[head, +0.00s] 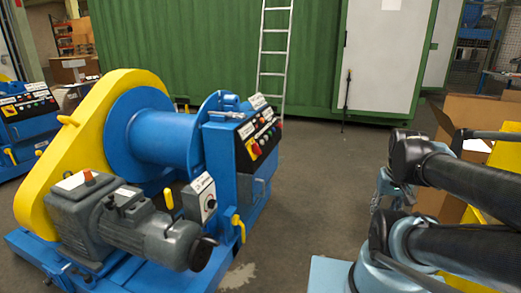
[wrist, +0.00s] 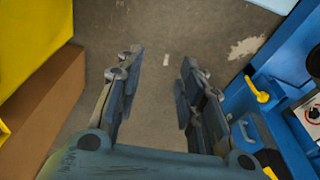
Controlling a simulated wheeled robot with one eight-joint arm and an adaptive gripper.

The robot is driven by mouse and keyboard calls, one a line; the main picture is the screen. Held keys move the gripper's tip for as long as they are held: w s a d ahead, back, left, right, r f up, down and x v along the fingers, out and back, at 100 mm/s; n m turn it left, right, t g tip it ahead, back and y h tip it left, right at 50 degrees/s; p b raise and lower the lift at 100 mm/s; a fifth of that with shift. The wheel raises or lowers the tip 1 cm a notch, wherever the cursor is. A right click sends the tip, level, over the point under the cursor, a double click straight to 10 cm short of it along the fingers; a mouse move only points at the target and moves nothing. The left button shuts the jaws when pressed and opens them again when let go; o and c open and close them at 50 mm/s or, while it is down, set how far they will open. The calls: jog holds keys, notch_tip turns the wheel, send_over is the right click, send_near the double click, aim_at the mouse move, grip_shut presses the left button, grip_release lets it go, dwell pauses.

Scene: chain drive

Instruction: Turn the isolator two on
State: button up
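A grey switch box (head: 200,198) with a dark rotary knob and a label plate above it is mounted low on the near side of the blue and yellow winch. Its knob position is too small to read. A red and yellow rotary switch (head: 253,149) sits on the sloped control panel above it. The labels are not legible, so I cannot tell which is isolator two. In the wrist view a pale switch face (wrist: 312,112) is cut off by the right edge. My gripper (wrist: 160,68) is open and empty over bare floor, apart from the winch.
The winch (head: 165,140) has a yellow lever (head: 239,227), also in the wrist view (wrist: 257,90). A cardboard box (head: 455,125) and yellow object stand at right. Another machine (head: 25,115) stands far left. Floor between winch and my arm is clear.

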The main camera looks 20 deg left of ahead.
jog(key=shift+w+d, duration=0.1)
jog(key=shift+d, duration=0.15)
jog(key=w+a+r+n+y, duration=0.3)
jog(key=w+a+n, duration=0.1)
jog(key=w+a, duration=0.55)
jog(key=w+a+r+n+y, duration=0.2)
jog(key=w+a+n+y, duration=0.2)
jog(key=w+a, duration=0.55)
jog(key=w+a+r+n+y, duration=0.3)
jog(key=w+a+n, duration=0.3)
jog(key=w, duration=0.6)
jog(key=n+g+y, duration=0.1)
jog(key=n+y, duration=0.2)
send_near(260, 150)
jog(key=x, duration=0.9)
jog(key=shift+w+a+r, duration=0.1)
jog(key=shift+w+a, duration=0.05)
jog(key=shift+a, duration=0.25)
jog(key=shift+y, duration=0.3)
grip_shut()
